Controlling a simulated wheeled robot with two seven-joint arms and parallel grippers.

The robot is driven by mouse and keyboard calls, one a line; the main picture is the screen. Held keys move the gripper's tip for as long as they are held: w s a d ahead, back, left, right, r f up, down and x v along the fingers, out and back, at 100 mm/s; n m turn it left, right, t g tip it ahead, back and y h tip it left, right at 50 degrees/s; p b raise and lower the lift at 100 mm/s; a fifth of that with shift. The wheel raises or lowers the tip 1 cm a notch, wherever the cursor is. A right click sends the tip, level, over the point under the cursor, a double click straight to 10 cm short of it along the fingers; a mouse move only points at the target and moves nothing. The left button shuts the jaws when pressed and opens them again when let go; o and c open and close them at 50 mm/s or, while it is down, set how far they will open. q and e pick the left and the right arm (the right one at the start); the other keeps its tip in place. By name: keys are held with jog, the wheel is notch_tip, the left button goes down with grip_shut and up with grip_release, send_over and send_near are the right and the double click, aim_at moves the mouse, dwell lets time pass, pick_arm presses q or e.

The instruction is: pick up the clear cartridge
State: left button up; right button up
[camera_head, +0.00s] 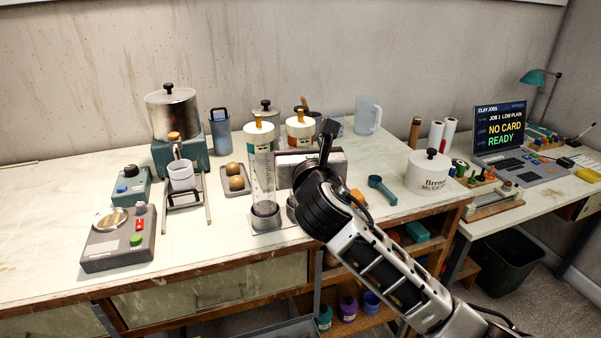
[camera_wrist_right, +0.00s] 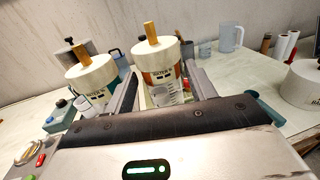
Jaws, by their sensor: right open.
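A clear cartridge (camera_head: 262,178) with measuring marks, a white cap and an orange-tan top knob stands upright in a round metal base on the table. A second white-capped cartridge (camera_head: 300,131) stands to its right, mostly hidden by my right gripper (camera_head: 317,150). In the right wrist view, the second cartridge (camera_wrist_right: 162,62) shows an orange-brown band and appears beyond and between my open fingers (camera_wrist_right: 163,92). The other white-capped cartridge (camera_wrist_right: 88,78) is left of the fingers there. I cannot tell any contact. My left gripper is not in view.
A steel pot machine (camera_head: 172,115), a white cup (camera_head: 181,177) on a stand, a tray of brown balls (camera_head: 236,183) and a control box (camera_head: 118,242) stand to the left. A white lidded tub (camera_head: 427,173) and a teal scoop (camera_head: 381,188) are to the right.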

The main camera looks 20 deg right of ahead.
jog(key=shift+w+d+f, duration=0.1)
jog(key=shift+w+d, duration=0.05)
jog(key=shift+w, duration=0.75)
jog(key=shift+w+d+f, duration=0.1)
jog(key=shift+w+d, duration=0.05)
jog(key=shift+w, duration=0.75)
jog(key=shift+w+d+f, duration=0.1)
jog(key=shift+w+d, duration=0.05)
jog(key=shift+w, duration=0.75)
jog(key=c, duration=1.1)
